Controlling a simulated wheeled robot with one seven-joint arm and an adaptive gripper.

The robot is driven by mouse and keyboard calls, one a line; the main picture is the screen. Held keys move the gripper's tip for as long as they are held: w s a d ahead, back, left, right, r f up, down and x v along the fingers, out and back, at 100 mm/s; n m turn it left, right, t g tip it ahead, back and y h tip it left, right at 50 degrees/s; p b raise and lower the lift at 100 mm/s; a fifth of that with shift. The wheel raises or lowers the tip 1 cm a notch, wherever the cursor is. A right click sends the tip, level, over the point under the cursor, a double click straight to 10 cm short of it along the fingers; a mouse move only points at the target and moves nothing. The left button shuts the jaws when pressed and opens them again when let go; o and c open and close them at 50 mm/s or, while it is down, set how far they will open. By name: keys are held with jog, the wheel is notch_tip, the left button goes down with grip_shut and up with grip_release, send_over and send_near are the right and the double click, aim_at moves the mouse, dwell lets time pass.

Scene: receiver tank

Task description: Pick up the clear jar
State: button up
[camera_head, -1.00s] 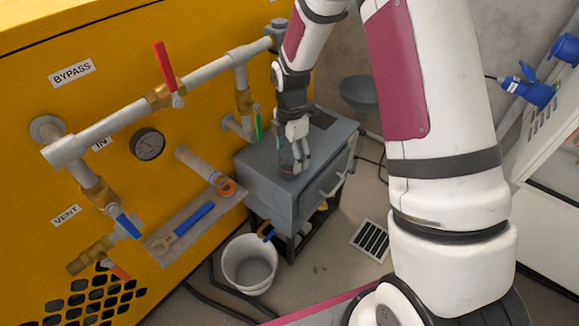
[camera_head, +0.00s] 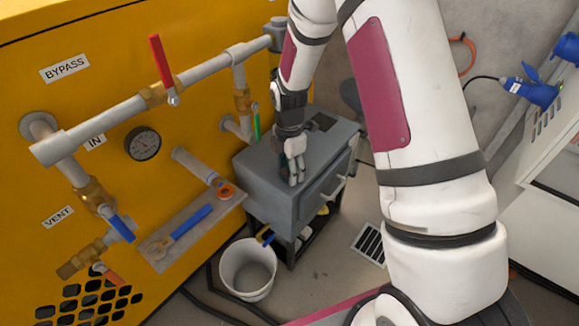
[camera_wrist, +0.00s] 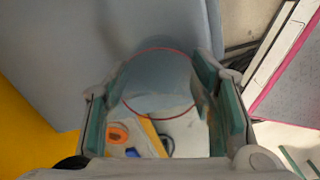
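The clear jar (camera_wrist: 158,84) shows in the wrist view as a see-through shape with a thin red ring, between the two finger pads. My gripper (camera_wrist: 162,100) has its fingers spread about as wide as the jar, one pad against each side, and looks shut on it. In the head view my gripper (camera_head: 296,178) points down over the front part of the grey box (camera_head: 262,178). The jar cannot be made out there; the fingers seem to hide it. Whether the jar touches the box top is not clear.
The yellow panel (camera_head: 80,110) with pipes and a red-handled valve (camera_head: 161,62) stands left of the box. A white bucket (camera_head: 248,270) is on the floor below. A pale handle (camera_head: 337,186) sticks out of the box front. A floor grate (camera_head: 369,243) lies to the right.

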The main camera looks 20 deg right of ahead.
dwell(0.3)
jog(key=shift+r, duration=0.55)
jog(key=r+p, duration=0.2)
jog(key=shift+s+r, duration=0.35)
jog(key=shift+s, duration=0.05)
jog(key=s+r+p, duration=0.1)
jog(key=s+p, duration=0.2)
jog(key=s, duration=1.2)
jog(key=w+r+m+p, duration=0.1)
jog(key=r+m+p, duration=0.6)
jog(key=r, duration=0.2)
jog(key=w+r+m+p, duration=0.1)
jog(key=r+m+p, duration=0.6)
jog(key=r, duration=0.2)
jog(key=w+r+m+p, duration=0.1)
jog(key=r+m+p, duration=0.5)
jog(key=r+p, duration=0.2)
notch_tip(320, 180, up, 2)
jog(key=shift+w+m, duration=0.15)
jog(key=shift+m, duration=0.25)
